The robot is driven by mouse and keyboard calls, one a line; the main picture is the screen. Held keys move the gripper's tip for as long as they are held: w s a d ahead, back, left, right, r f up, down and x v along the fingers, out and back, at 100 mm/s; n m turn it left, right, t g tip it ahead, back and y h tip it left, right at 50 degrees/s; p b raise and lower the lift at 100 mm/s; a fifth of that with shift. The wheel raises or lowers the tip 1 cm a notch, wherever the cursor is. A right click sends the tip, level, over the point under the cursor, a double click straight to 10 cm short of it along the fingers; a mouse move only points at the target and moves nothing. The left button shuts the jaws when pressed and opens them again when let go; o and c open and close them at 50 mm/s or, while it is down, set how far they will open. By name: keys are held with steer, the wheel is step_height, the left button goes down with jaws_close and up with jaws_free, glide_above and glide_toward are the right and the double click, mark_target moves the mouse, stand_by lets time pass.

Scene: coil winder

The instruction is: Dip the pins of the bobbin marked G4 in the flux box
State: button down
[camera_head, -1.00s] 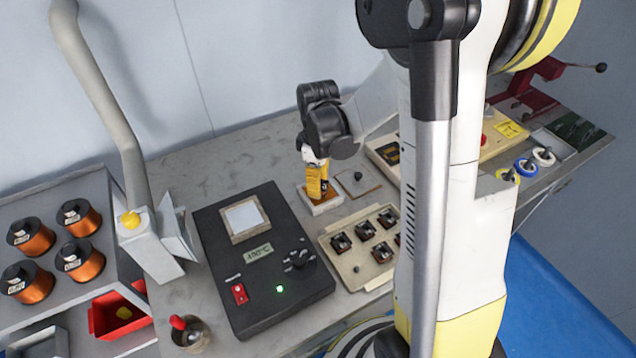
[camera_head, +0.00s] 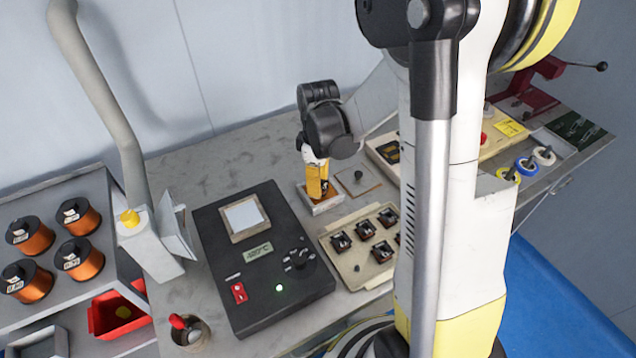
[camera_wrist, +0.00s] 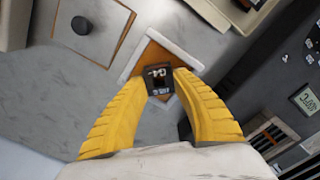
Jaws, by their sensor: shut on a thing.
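The bobbin marked G4 (camera_wrist: 158,80) is a small dark piece between the two yellow fingers of my gripper (camera_wrist: 160,90) in the wrist view. My gripper is shut on it, and the G4 label faces the wrist camera. The flux box (camera_wrist: 182,49) is a small white-rimmed box with an amber inside, directly below the bobbin in that view. In the head view my gripper (camera_head: 317,186) points down over the flux box (camera_head: 326,206). The bobbin's pins are hidden, so I cannot tell whether they touch the flux.
A tray of several dark bobbins (camera_head: 329,240) lies in front of the flux box. A black solder pot unit (camera_head: 223,285) stands to the left. A square plate with a black knob (camera_head: 358,176) lies just right of the box. Bare bench (camera_head: 230,165) lies behind.

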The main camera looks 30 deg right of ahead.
steer(key=shift+r, duration=0.1)
stand_by(0.3)
steer(key=shift+r+p, duration=2.05)
steer(key=shift+r, duration=0.65)
